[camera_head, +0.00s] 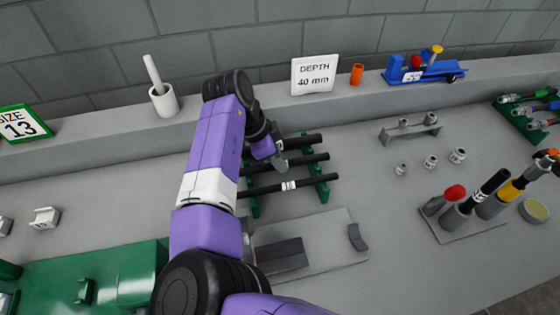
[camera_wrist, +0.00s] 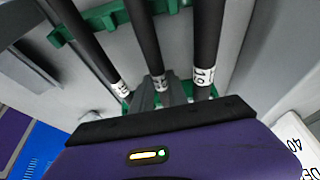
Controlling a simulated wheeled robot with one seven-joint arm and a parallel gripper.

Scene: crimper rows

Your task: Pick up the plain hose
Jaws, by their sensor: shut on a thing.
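Three black hoses lie side by side on a green rack; in the wrist view each carries a white printed band. I cannot tell which is the plain one. My gripper (camera_head: 279,163) is down at the rack and shut on the middle hose (camera_wrist: 143,33), its grey fingers on either side of that hose near its band. The middle hose also shows in the head view (camera_head: 308,159). The other two hoses (camera_wrist: 89,45) (camera_wrist: 208,35) lie to its left and right in the wrist view. The right one's band seems to read 19.
The green rack (camera_head: 322,191) stands behind a grey plate (camera_head: 325,250) with a dark block. A "DEPTH 40 mm" sign (camera_head: 313,75), an orange cylinder (camera_head: 357,74) and a blue device (camera_head: 425,70) stand on the back ledge. Small fittings and upright tools are at right.

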